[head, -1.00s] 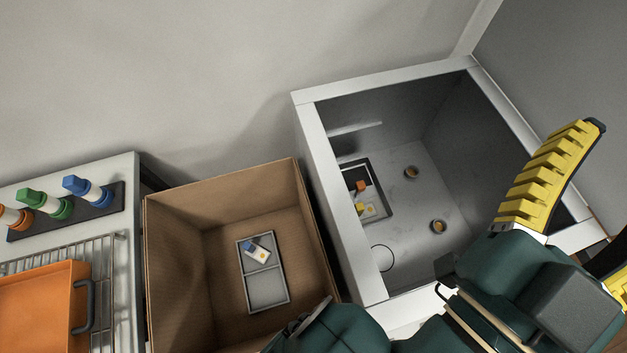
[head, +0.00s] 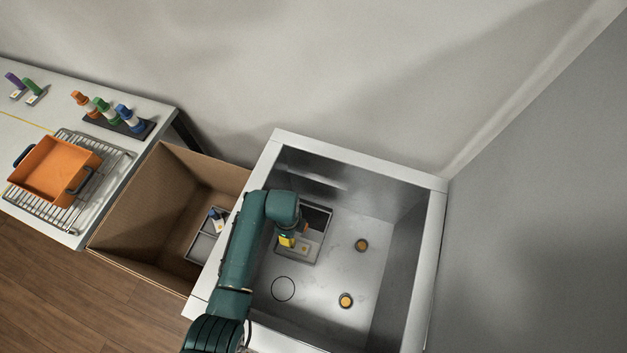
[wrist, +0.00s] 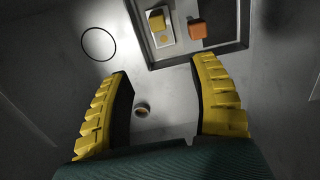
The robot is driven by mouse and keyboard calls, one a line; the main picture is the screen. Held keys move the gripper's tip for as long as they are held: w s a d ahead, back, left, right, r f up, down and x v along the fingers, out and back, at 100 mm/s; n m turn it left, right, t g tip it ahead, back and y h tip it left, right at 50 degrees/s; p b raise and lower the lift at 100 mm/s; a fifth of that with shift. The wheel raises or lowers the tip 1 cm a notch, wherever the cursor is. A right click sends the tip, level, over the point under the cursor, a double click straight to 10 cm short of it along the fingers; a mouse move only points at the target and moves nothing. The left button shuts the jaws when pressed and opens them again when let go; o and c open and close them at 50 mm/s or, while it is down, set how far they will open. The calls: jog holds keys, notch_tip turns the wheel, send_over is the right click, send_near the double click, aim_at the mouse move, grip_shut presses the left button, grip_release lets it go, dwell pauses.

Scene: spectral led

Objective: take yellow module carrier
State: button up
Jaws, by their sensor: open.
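The yellow module carrier (wrist: 168,39), a small pale plate with a yellow block and a round yellow spot, lies in a dark-rimmed tray on the metal bin floor. It shows at the top centre of the wrist view. In the head view part of its pale plate (head: 304,248) shows beside my gripper. My gripper (wrist: 161,66) is open and empty, its yellow ribbed fingers spread wide. In the wrist view the carrier lies beyond the fingertips, between their lines.
An orange block (wrist: 198,30) sits in the tray, right of the carrier. The metal bin (head: 436,240) has high walls around my arm. A cardboard box (head: 150,205) with another tray stands left; a table with an orange pan (head: 55,170) is beyond.

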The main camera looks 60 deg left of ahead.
jog(key=b, duration=0.4)
send_over(293, 241)
notch_tip(293, 241, down, 11)
jog(key=shift+r, duration=0.2)
notch_tip(293, 241, down, 6)
jog(key=shift+w+r+b, duration=0.1)
jog(key=shift+r+b, duration=0.05)
jog(key=shift+b, duration=1)
jog(key=shift+d, duration=0.1)
grip_shut()
